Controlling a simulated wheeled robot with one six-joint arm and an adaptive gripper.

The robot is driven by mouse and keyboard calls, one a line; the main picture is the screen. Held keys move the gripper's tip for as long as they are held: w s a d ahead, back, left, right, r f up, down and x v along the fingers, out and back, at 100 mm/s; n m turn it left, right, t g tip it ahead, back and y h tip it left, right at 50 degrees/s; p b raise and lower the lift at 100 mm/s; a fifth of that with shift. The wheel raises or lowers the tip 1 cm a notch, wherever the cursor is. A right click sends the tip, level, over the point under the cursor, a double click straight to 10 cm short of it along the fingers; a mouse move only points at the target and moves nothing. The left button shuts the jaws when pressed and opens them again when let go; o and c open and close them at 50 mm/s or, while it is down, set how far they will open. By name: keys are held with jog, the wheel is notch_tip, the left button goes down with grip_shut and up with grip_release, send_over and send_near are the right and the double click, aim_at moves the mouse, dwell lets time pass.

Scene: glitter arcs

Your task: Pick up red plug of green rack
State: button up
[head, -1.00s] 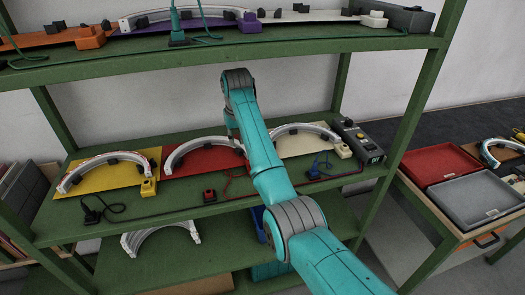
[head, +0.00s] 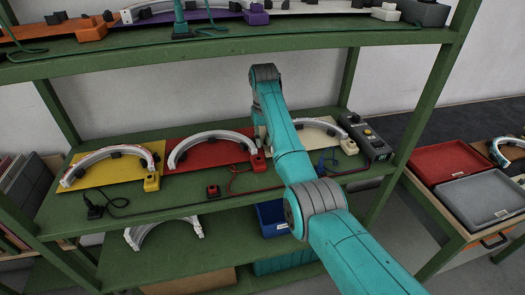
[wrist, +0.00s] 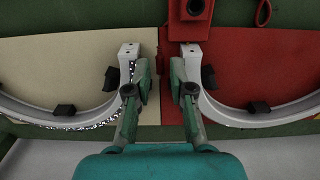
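The red plug (head: 213,191) is a small red block with a dark top, lying on the middle shelf of the green rack (head: 160,209) in front of the red board. A thin red cable (head: 234,182) lies beside it, and part of a red cable (wrist: 263,12) shows in the wrist view. My gripper (wrist: 160,72) is open and empty, its fingertips apart over the seam between the cream and red boards. It is mostly hidden behind my arm in the head view, right of and behind the plug. The plug cannot be made out in the wrist view.
White arcs stand on yellow (head: 90,177), red (head: 192,165) and cream (wrist: 75,58) boards. A red block (wrist: 190,22) sits at the red board's corner. A black plug (head: 95,211), a blue plug (head: 327,165) and a grey box (head: 368,142) share the shelf. Another shelf hangs above.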

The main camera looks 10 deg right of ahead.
aim_at(264, 152)
jog(key=shift+f, duration=2.05)
grip_shut()
jog(key=shift+r, duration=0.1)
